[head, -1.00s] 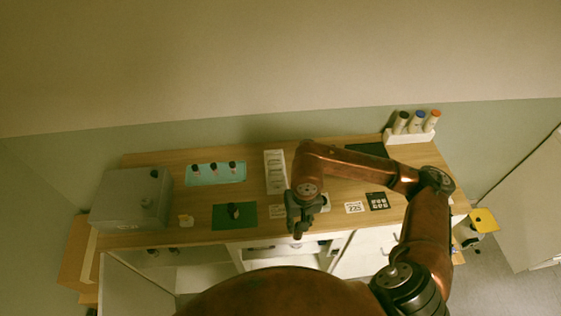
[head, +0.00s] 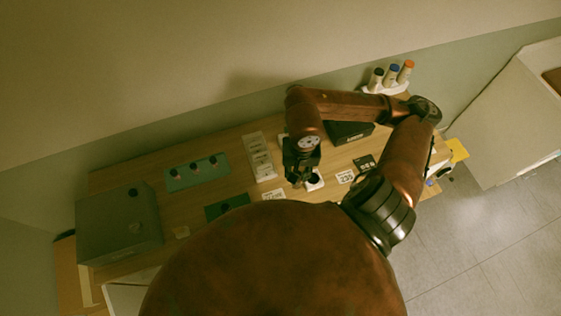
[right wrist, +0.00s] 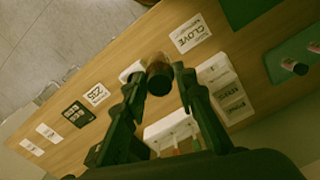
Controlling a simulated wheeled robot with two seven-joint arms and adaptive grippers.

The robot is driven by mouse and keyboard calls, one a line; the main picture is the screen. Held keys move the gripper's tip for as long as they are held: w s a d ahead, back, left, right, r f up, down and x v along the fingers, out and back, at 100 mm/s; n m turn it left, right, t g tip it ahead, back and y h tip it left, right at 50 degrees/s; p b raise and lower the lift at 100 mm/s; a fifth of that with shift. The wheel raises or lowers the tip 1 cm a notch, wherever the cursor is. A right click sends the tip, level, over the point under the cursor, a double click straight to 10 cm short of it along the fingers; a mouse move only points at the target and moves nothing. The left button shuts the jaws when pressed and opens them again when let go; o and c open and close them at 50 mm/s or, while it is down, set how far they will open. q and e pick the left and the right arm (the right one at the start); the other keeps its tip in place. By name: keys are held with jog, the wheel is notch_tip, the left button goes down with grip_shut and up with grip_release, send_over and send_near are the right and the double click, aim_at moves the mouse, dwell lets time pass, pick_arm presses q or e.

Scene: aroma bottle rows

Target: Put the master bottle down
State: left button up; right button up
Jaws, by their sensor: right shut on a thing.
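My right gripper (head: 298,184) hangs over the front middle of the table in the head view. In the right wrist view its two fingers (right wrist: 158,88) are shut on a small brown bottle with a dark end (right wrist: 158,74), taken to be the master bottle. In the head view the gripper hides that bottle. A white piece with a dark round spot (head: 314,181) lies just right of the gripper. A white piece (right wrist: 132,71) shows beside the bottle in the wrist view; I cannot tell whether they touch. My left gripper is not in view.
A CLOVE card (right wrist: 191,33) lies near the table edge. A teal mat (head: 184,183) bears three small bottles. There is a dark green mat (head: 212,212), a white holder (head: 261,157), a grey box (head: 117,225), a black tray (head: 347,131) and a rack of three bottles (head: 397,90).

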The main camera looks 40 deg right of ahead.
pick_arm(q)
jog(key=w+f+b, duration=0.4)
pick_arm(e)
jog(key=shift+w+d+f+m, duration=0.2)
jog(key=shift+w+f+m, duration=0.1)
jog(key=shift+w, duration=0.1)
jog(key=w+d+f+p, duration=0.1)
jog(key=w+f+p, duration=0.1)
jog(key=w+f, duration=0.1)
jog(key=w+d+f+p, duration=0.1)
jog(key=w+f, duration=0.3)
jog(key=w+d+f+p, duration=0.1)
jog(key=w+f+p, duration=0.1)
jog(key=w+f, duration=0.1)
jog(key=shift+w+d+f+p, duration=0.1)
jog(key=shift+w+f+p, duration=0.25)
jog(key=shift+w, duration=0.05)
jog(key=shift+f, duration=0.45)
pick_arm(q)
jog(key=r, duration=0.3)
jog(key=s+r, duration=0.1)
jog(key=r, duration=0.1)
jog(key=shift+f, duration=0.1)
